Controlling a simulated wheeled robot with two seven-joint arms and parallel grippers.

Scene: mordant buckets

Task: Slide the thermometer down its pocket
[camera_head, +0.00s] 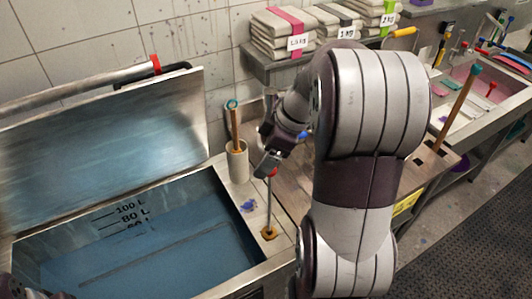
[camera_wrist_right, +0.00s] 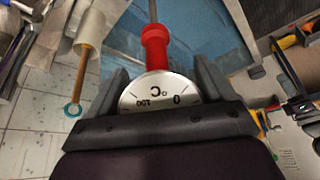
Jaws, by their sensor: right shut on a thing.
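The thermometer has a round white dial (camera_wrist_right: 158,92) marked °C, a red collar (camera_wrist_right: 155,48) and a thin grey stem. My right gripper (camera_head: 268,163) is shut on the dial, one finger on each side in the right wrist view. In the head view the stem (camera_head: 269,205) hangs about upright below the gripper. Its lower end meets the brass pocket (camera_head: 269,236) on the vat's right rim; how deep it sits inside cannot be told. My left gripper is out of view; only a dark bit of that arm shows at the bottom left.
The steel vat (camera_head: 130,255) of blue liquid, with level marks, lies left of the pocket, its lid (camera_head: 110,145) raised. Folded cloth stacks (camera_head: 283,32) sit on the back shelf. A sink is at right.

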